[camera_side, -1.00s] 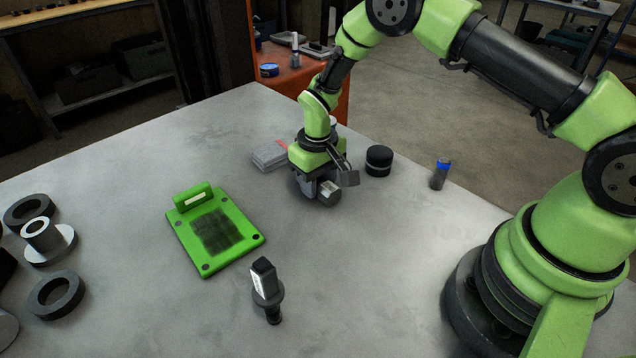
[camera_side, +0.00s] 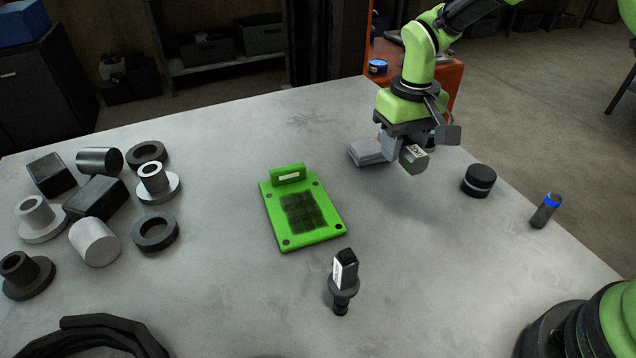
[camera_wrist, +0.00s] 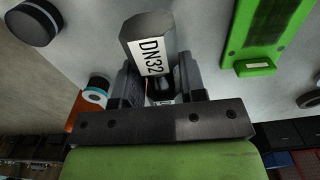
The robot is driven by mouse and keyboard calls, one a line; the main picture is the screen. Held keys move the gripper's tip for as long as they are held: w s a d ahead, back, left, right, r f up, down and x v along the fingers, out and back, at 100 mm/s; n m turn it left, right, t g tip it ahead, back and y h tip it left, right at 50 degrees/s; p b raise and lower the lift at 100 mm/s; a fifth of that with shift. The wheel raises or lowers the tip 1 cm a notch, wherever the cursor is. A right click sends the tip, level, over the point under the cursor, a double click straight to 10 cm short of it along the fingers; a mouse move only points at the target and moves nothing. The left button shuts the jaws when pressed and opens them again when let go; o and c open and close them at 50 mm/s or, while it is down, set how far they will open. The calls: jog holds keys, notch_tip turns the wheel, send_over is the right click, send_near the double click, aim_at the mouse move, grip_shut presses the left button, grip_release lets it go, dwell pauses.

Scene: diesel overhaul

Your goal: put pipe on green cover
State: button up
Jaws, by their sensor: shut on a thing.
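The green cover (camera_side: 333,232) lies flat on the table, with a dark grille in its middle and a raised handle at its far edge. Part of it shows at the upper right of the wrist view (camera_wrist: 253,68). My gripper (camera_side: 401,150) is shut on a grey faceted pipe piece (camera_side: 413,159), held above the table to the right of the cover and apart from it. In the wrist view, the pipe (camera_wrist: 150,42) carries a white "DN32" label and sits between my fingers (camera_wrist: 158,84), hiding part of them.
A dark labelled fitting (camera_side: 343,278) stands upright in front of the cover. Grey flat blocks (camera_side: 369,152) lie beside my gripper. A black round cap (camera_side: 478,180) and a blue-banded cylinder (camera_side: 546,211) are to the right. Several rings, flanges and blocks crowd the left.

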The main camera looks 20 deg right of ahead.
jog(key=a, duration=1.3)
send_over(328, 222)
jog(key=shift+n, duration=0.3)
notch_tip(328, 222, down, 5)
jog(key=shift+r, duration=0.1)
jog(key=shift+f, duration=2.05)
jog(key=o, duration=1)
jog(key=shift+f, duration=0.15)
jog(key=shift+o, duration=0.3)
notch_tip(328, 222, up, 12)
jog(key=shift+r, duration=0.2)
jog(key=shift+d+r, duration=0.1)
